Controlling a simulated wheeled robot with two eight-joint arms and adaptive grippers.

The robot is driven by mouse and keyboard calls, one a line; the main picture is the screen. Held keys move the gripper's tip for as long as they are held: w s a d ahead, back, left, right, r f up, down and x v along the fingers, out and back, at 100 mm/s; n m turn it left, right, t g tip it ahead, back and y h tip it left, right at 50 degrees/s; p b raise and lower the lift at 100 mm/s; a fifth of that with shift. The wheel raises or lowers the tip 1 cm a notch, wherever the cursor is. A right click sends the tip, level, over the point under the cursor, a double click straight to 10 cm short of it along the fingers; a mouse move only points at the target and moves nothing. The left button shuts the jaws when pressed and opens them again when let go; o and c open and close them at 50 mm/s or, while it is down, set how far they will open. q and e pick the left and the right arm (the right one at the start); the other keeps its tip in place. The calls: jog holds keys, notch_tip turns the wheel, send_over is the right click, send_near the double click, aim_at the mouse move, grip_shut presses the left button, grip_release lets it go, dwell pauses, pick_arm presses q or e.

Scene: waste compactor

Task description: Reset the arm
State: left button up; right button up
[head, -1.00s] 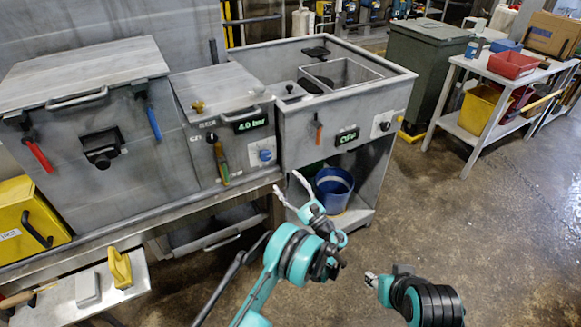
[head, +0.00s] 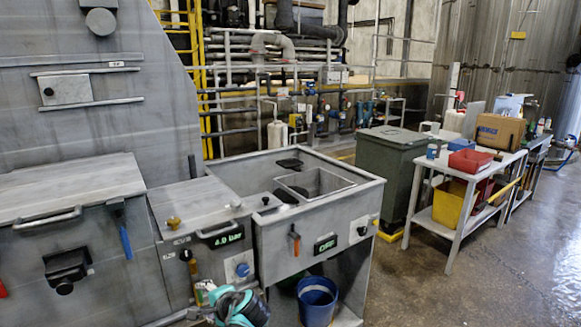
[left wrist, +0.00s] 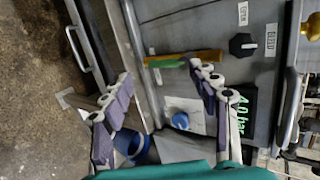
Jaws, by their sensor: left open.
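My left arm's teal and black wrist (head: 240,308) shows at the bottom of the head view, in front of the grey cabinet with the green 4.0 bar display (head: 222,240). In the left wrist view, my left gripper (left wrist: 161,72) is open, its two fingers wide apart with nothing between them. Beyond the fingers are the cabinet's blue knob (left wrist: 180,121), a yellow-green handle (left wrist: 185,60) and a black knob (left wrist: 243,43). I cannot tell whether the fingers touch the panel. My right gripper is out of view.
A blue bucket (head: 318,302) stands under the grey sink unit (head: 275,240), whose display reads OFF. A green bin (head: 388,175) and a table with a red tray (head: 470,161) stand at the right. Wet floor (head: 490,270) in front of them is clear.

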pick_arm(q)
jog(key=s+d+f+n+h, duration=0.1)
jog(key=s+n+h, duration=0.3)
jog(key=s, duration=0.8)
jog(key=s+d+f+n+h, duration=0.2)
jog(key=s+d+n+h, duration=0.2)
jog(key=s, duration=0.9)
jog(key=shift+s+f+n+g, duration=0.15)
jog(key=shift+n+g, duration=0.25)
jog(key=shift+n, duration=0.8)
